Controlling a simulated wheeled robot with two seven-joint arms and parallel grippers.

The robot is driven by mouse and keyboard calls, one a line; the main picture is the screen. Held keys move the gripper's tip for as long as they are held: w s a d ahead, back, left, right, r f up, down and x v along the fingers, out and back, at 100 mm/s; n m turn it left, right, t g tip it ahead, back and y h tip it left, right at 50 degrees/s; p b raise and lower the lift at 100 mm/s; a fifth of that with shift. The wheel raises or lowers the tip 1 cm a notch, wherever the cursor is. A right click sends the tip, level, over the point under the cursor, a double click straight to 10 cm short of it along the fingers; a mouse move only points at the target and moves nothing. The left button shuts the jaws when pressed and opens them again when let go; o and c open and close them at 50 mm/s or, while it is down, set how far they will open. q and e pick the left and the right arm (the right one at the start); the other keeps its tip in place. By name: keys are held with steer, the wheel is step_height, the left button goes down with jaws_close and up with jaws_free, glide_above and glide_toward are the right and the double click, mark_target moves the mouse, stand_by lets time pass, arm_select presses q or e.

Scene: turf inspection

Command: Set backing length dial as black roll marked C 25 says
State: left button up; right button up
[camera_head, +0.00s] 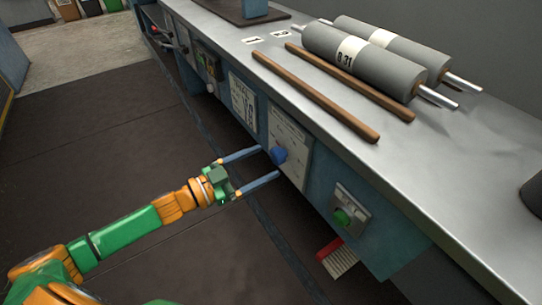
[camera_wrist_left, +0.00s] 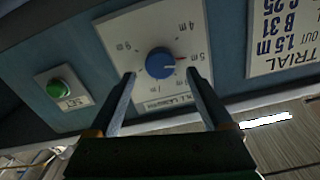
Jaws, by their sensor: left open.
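The blue dial (camera_head: 278,154) sits on a pale panel on the bench front. In the left wrist view the dial (camera_wrist_left: 160,63) shows a red pointer mark on its right side, near the upside-down 5 m mark. My left gripper (camera_head: 267,162) is open, its fingertips near the dial; in the wrist view its fingers (camera_wrist_left: 161,74) stand to either side of the knob's lower part. I cannot tell if they touch it. No black roll marked C 25 is identifiable. Two grey rolls (camera_head: 345,58) lie on the bench; the front one's label seems to read B 31.
A green SET button (camera_head: 342,217) is on the bench front, right of the dial. A trial card (camera_wrist_left: 284,38) carries B 31 and C 25 lines. A dark object (camera_head: 535,195) is cut off at right. Wooden bars (camera_head: 315,95) lie before the rolls. A red brush (camera_head: 335,257) hangs below.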

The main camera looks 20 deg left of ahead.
mark_target(273, 158)
arm_select(q)
steer(key=x, duration=0.4)
steer(key=shift+w+d, duration=0.1)
steer(key=shift+w, duration=0.05)
steer(key=shift+f, duration=0.1)
jaws_close()
